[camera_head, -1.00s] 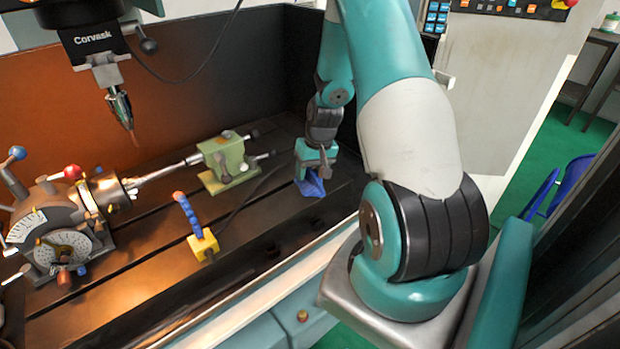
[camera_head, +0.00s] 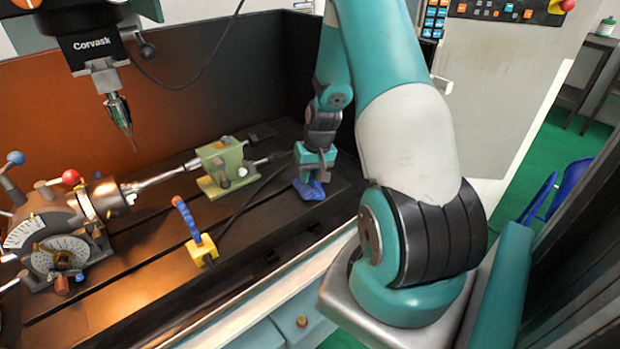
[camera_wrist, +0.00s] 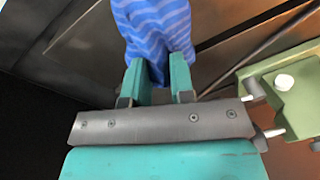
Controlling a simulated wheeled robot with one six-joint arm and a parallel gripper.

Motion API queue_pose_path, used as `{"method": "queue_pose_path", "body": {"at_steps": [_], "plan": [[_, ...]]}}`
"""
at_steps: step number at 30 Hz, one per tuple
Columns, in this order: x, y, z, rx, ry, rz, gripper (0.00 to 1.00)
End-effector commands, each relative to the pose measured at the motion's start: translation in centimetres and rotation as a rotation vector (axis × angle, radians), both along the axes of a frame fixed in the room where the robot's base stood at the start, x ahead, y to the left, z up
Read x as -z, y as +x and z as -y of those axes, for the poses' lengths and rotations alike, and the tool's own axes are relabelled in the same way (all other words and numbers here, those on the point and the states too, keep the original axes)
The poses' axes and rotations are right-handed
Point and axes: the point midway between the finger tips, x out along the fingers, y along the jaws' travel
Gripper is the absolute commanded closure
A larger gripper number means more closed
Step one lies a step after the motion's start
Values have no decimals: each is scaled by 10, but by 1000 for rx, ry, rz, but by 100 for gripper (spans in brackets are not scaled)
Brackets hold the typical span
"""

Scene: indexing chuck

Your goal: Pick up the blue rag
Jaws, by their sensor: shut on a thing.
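The blue rag (camera_head: 310,189) lies at the right end of the dark slotted table, under my gripper (camera_head: 311,176). In the wrist view the rag (camera_wrist: 155,28) shows lighter blue stripes, and part of it is pinched between the two teal fingers of my gripper (camera_wrist: 159,75). The fingers are shut on the cloth. In the head view the rag is low at the table surface; I cannot tell whether it is clear of it.
A green tailstock (camera_head: 222,165) stands just left of my gripper; it also shows at the right of the wrist view (camera_wrist: 288,98). A blue coolant hose on a yellow block (camera_head: 201,249) stands nearer. The indexing chuck (camera_head: 105,198) is at left, below the spindle (camera_head: 118,110).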

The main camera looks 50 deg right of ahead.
Motion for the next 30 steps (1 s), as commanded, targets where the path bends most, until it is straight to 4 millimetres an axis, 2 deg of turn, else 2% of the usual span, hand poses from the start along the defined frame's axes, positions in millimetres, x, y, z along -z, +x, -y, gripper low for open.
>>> {"method": "queue_pose_path", "body": {"at_steps": [5, 12, 18, 24, 30], "plan": [[-28, 1, 1, 0, -5, 6, 100], [-101, 1, 1, 1, -7, 7, 100], [-154, 1, 1, 0, -4, 5, 100], [-185, 0, 0, 0, -2, 3, 100], [-194, 0, 0, 0, -1, 1, 100]]}}
